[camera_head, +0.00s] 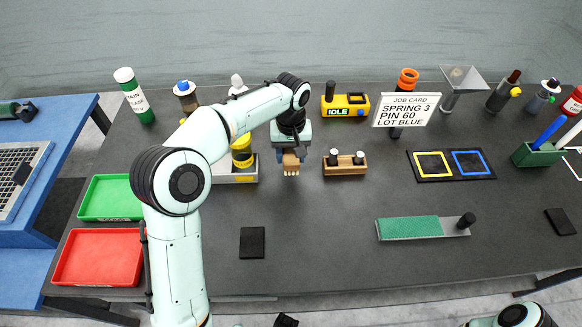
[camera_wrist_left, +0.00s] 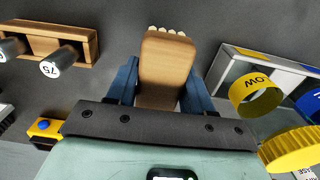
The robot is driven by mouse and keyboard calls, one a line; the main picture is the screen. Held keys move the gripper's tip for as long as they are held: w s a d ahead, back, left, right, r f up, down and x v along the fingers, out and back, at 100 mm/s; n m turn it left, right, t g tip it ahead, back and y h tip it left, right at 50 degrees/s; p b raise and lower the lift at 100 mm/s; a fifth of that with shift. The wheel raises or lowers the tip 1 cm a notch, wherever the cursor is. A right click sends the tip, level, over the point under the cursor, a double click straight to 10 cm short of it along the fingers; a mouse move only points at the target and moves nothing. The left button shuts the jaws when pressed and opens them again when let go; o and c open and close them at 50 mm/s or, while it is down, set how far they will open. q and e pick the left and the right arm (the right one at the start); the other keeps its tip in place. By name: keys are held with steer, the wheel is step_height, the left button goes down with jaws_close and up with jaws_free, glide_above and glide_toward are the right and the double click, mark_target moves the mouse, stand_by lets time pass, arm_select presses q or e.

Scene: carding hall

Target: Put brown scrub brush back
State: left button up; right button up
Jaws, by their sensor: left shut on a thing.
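The brown scrub brush (camera_head: 291,166) has a tan wooden back and pale bristle tufts at one end. My left gripper (camera_head: 290,153) is shut on it, over the black bench. In the left wrist view the brush (camera_wrist_left: 167,62) sits between the two blue fingers of my left gripper (camera_wrist_left: 160,90), bristle end pointing away. I cannot tell whether the brush touches the bench. My right gripper is not in view; only part of my right arm shows at the bottom right.
A wooden block with two weights (camera_head: 345,170) stands close right of the brush. A grey tray with yellow pieces (camera_head: 236,179) is close left, partly behind my arm. A black square pad (camera_head: 252,243) lies nearer the front. Bare bench lies between pad and green-topped board (camera_head: 408,229).

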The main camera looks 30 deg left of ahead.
mark_target(291, 151)
arm_select(q)
steer(key=shift+f, duration=2.55)
steer(key=shift+b, duration=0.3)
steer(key=shift+f, duration=0.2)
steer(key=o, duration=0.9)
steer(key=shift+o, duration=0.2)
step_height(291, 151, up, 12)
steer(key=shift+r+p, duration=0.2)
steer(key=shift+p, duration=0.85)
